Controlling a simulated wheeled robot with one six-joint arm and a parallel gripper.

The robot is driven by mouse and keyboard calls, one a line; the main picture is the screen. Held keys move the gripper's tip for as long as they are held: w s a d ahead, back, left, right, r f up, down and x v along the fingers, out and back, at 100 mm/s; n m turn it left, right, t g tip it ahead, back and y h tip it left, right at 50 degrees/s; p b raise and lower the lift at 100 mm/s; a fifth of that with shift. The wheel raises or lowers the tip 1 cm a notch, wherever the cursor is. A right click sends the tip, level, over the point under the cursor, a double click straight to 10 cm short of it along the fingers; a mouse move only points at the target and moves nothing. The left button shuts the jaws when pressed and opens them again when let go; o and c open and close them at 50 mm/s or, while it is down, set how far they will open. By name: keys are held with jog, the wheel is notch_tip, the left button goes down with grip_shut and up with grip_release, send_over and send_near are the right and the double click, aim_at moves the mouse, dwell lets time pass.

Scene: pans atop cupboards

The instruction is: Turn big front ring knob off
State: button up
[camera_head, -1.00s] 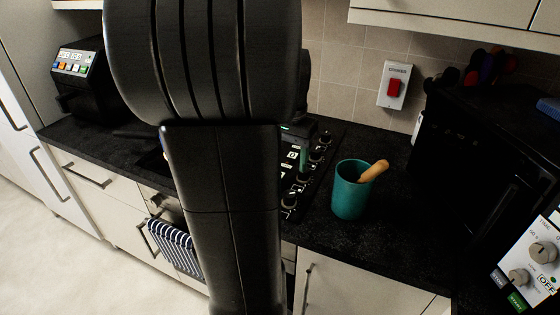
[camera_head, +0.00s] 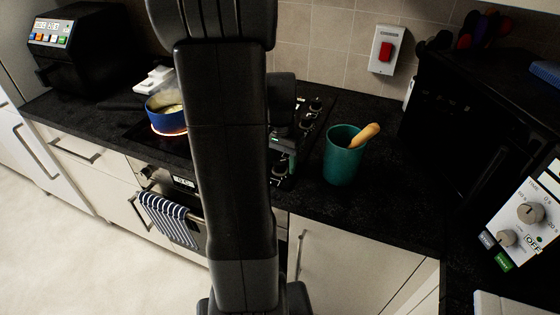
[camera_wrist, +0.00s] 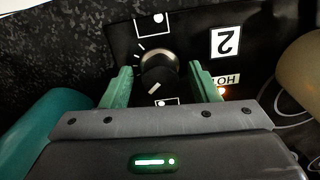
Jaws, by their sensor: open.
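In the wrist view, a dark round knob with a pale metal rim (camera_wrist: 158,72) sits on the black hob panel. The green fingers of my gripper (camera_wrist: 159,80) are open, one on each side of it, and I see gaps beside the knob. A white mark shows on its face. In the head view, my gripper (camera_head: 283,148) is over the front of the knob row, partly hidden by my arm. Several other knobs (camera_head: 312,105) run behind it. A blue pan (camera_head: 168,122) stands on a ring that glows red.
A teal cup (camera_head: 342,160) with a wooden-handled tool (camera_head: 364,135) stands close right of the knobs; it also shows in the wrist view (camera_wrist: 42,128). A lit orange light (camera_wrist: 222,90) is by the HOT label. A black appliance (camera_head: 465,130) stands farther right.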

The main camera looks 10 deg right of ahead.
jog(key=shift+f, duration=0.15)
jog(key=shift+c, duration=0.4)
jog(key=c, duration=0.9)
jog(key=shift+n, duration=0.3)
jog(key=n, duration=0.4)
jog(key=shift+n, duration=0.3)
jog(key=n, duration=0.4)
jog(key=shift+n, duration=0.3)
